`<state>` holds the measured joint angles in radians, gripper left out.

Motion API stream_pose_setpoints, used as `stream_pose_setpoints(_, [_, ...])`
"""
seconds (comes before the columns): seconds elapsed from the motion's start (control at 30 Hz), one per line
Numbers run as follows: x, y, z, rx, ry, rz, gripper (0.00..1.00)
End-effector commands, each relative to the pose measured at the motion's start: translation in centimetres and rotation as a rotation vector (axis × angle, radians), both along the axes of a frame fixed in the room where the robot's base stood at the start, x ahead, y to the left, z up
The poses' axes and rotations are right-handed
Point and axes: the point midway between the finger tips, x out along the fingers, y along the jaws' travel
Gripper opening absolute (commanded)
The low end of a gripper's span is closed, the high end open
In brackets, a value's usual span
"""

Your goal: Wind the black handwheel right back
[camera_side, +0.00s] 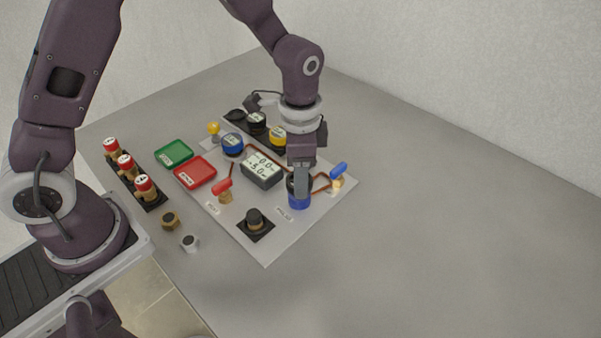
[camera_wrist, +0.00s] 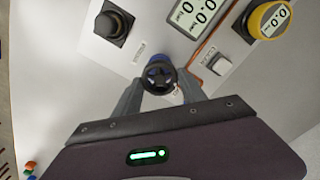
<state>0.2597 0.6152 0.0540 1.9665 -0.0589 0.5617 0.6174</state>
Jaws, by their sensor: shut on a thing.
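The black handwheel (camera_wrist: 158,76) has a star-shaped spoked top and sits on a blue body (camera_side: 299,203) on the grey panel. In the wrist view it lies between the two fingers of my gripper (camera_wrist: 160,88), which are shut on its sides. In the side view my gripper (camera_side: 299,188) points straight down over the blue body and hides most of the handwheel. How far the handwheel is turned cannot be told.
A digital display (camera_side: 262,169) stands left of my gripper. Red (camera_side: 195,172) and green (camera_side: 174,153) trays lie further left. The table is clear at right.

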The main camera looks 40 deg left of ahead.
Motion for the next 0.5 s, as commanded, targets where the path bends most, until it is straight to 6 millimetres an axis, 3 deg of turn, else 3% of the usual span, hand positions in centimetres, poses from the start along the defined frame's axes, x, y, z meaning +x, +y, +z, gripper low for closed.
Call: stream_pose_setpoints(0.5, [0.08, 0.1, 0.1, 0.0, -0.001, 0.486, 0.08])
